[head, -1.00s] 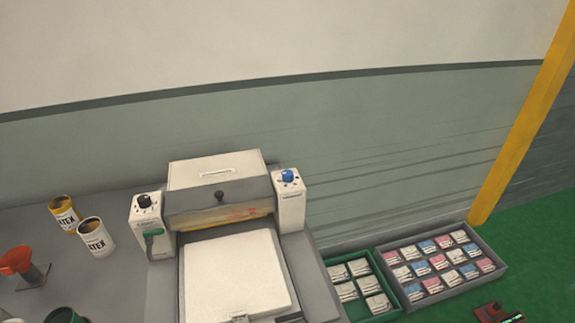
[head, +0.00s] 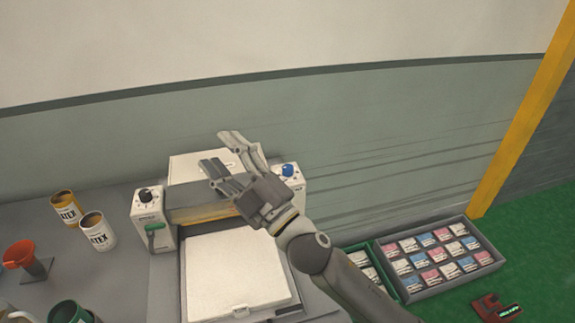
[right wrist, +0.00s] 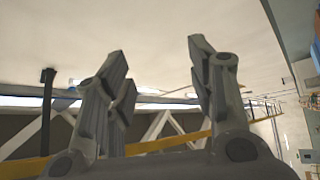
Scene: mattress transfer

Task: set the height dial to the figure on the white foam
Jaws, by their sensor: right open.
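A grey press-like machine has two white posts. The left post carries a black dial (head: 146,196) and a green lever (head: 154,228). The right post carries a blue dial (head: 288,170). I cannot read which is the height dial. White foam (head: 235,272) lies flat in front of the machine; a small mark shows at its front edge, too small to read. My right gripper (head: 214,150) is open and empty above the machine, left of the blue dial, hiding part of the top. Its spread fingers also show in the right wrist view (right wrist: 158,60). My left gripper is not in view.
A grey crate (head: 490,262) of packets and a green crate (head: 374,254) sit at right. A red device (head: 490,306) lies on the green floor.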

